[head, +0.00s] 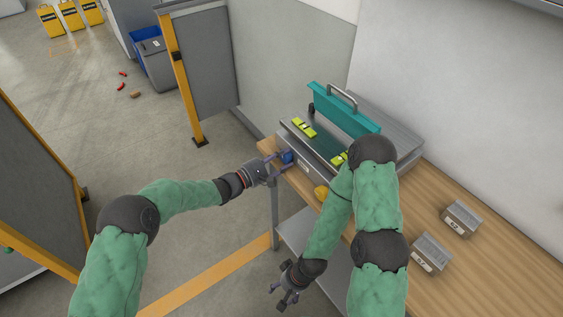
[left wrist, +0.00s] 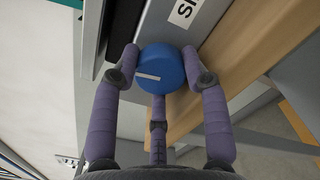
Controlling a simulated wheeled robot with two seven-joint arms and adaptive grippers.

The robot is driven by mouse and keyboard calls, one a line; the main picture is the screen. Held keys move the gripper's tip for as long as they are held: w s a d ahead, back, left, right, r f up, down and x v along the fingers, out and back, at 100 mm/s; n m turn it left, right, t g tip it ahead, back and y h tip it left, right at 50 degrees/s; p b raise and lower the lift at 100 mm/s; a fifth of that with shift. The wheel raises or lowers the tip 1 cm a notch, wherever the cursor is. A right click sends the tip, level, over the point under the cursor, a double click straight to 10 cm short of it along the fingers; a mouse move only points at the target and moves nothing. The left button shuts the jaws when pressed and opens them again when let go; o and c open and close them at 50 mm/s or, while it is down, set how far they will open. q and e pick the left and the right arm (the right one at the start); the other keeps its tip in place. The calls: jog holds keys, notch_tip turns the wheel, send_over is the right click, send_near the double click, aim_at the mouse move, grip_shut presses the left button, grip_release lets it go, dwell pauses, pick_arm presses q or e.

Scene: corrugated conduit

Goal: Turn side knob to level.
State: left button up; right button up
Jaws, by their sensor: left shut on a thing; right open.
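The side knob (left wrist: 161,70) is a blue round knob with a white mark line on its face, on the side of a grey machine. The mark line lies nearly level in the left wrist view, tilted slightly. In the head view the knob (head: 288,157) shows at the machine's left end. My left gripper (left wrist: 158,72) is shut on the knob, with fingers on both sides of it; it also shows in the head view (head: 281,160). My right gripper (head: 286,299) is open and empty, hanging low in front of the table, away from the machine.
The machine (head: 299,142) has a teal top part (head: 340,110) with a handle and yellow-green pieces on its bed. It stands on a wooden table (head: 480,270). Two grey labelled boxes (head: 431,254) (head: 461,218) lie to the right.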

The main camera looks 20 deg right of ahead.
pick_arm(q)
jog(key=shift+d+r+m+b, duration=0.1)
jog(key=shift+r+m+b, duration=0.25)
jog(key=shift+m+b, duration=0.25)
jog(key=o, duration=0.9)
jog(key=shift+s, duration=0.1)
jog(key=shift+f, duration=0.1)
jog(key=shift+f, duration=0.1)
jog(key=shift+a, duration=0.35)
jog(key=v, duration=1.1)
jog(key=shift+s+a, duration=0.15)
